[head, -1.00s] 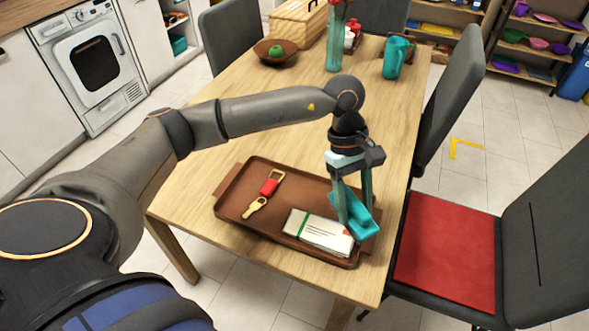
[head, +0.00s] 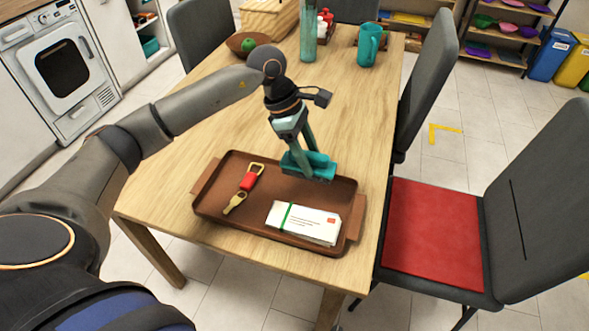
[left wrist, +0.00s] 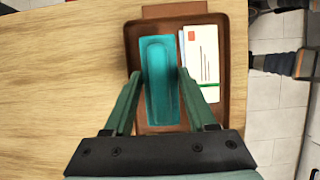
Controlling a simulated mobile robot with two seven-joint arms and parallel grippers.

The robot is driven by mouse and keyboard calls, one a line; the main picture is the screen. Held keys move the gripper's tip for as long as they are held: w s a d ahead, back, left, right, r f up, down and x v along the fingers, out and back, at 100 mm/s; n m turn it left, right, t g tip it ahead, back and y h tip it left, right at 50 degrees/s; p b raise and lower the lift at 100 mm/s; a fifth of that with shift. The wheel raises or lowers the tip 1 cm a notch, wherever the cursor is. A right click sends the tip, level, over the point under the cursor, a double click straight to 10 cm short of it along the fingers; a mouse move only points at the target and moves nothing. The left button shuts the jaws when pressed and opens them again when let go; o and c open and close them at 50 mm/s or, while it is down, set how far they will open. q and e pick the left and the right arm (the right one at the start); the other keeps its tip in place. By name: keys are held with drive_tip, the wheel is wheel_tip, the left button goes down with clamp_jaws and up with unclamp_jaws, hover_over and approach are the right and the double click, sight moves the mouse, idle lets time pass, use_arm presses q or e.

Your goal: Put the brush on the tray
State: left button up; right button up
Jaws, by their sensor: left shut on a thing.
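The brush (head: 308,164) is a teal block-shaped thing with a rounded raised grip. My left gripper (head: 303,152) is shut on it. The brown tray (head: 217,211) lies on the wooden table. In the head view the brush is at the tray's back right part, behind the envelopes. In the left wrist view the brush (left wrist: 160,88) lies within the tray's outline (left wrist: 230,50), beside the envelopes, between my left gripper's fingers (left wrist: 158,80). I cannot tell whether it touches the tray floor. My right gripper is out of view.
On the tray are a banded stack of envelopes (head: 305,222) and keys with a red tag (head: 247,182). A teal jug (head: 369,44), a glass vase (head: 308,40) and a bowl (head: 243,45) stand at the back. A red-seated chair (head: 430,235) is at the right.

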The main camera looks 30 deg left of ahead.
use_arm(q)
drive_tip(key=a+f, duration=0.2)
drive_tip(key=f, duration=0.1)
drive_tip(key=a+f, duration=0.1)
drive_tip(key=shift+w+a+f, duration=0.15)
drive_tip(key=shift+w, duration=0.15)
drive_tip(key=shift+a+f, duration=0.2)
drive_tip(key=shift+f, duration=1.7)
drive_tip(key=o, duration=1.3)
drive_tip(key=shift+r, duration=0.15)
drive_tip(key=v, duration=1.2)
drive_tip(key=shift+w, duration=0.1)
